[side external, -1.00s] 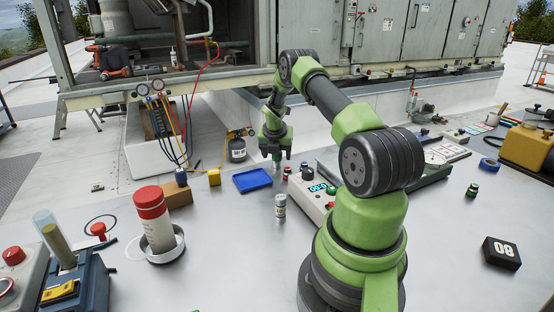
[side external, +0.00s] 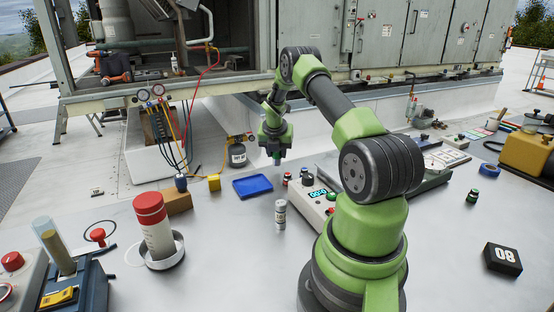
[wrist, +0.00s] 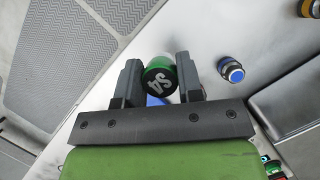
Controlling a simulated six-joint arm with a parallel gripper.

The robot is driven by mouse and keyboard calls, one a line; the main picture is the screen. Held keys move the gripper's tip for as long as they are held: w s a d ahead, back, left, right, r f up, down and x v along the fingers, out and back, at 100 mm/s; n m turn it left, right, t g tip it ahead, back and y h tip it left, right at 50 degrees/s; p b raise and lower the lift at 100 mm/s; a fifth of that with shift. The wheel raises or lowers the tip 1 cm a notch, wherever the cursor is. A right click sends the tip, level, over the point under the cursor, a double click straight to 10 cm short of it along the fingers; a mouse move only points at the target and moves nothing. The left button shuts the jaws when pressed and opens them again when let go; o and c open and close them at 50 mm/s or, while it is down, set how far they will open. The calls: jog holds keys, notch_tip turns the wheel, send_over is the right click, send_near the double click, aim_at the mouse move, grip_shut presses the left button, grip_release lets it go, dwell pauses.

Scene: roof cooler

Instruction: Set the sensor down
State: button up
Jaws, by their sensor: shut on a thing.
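The sensor, a small cylinder with a dark top marked S4 and a green band, is between my fingers in the wrist view (wrist: 159,78). My gripper (wrist: 155,85) is shut on it. In the side view my gripper (side external: 276,155) points down behind the blue tray (side external: 252,188), and the held sensor (side external: 277,160) shows small below the fingers. It appears to hang above the table. The tray looks empty. A patch of blue shows behind the sensor in the wrist view; I cannot tell what it is.
A control box with a lit display (side external: 318,194) stands right of the tray. A small labelled bottle (side external: 281,214) stands in front. A yellow block (side external: 214,182) is left of the tray. A blue-topped cylinder (wrist: 231,71) lies right of my fingers.

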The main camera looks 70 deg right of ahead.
notch_tip(320, 180, up, 6)
jog(key=shift+r, duration=0.55)
jog(key=shift+w+a+r, duration=0.1)
jog(key=shift+a, duration=0.1)
jog(key=a+m+g+y, duration=0.3)
jog(key=a+m, duration=0.9)
jog(key=a, duration=1.2)
jog(key=s+a+m+g, duration=0.2)
jog(key=s+a+m, duration=0.35)
jog(key=a, duration=0.25)
jog(key=shift+y, duration=0.4)
jog(key=f, duration=0.6)
jog(key=w+f, duration=0.1)
jog(key=f, duration=0.2)
jog(key=shift+a+f, duration=0.2)
jog(key=shift+f, duration=0.2)
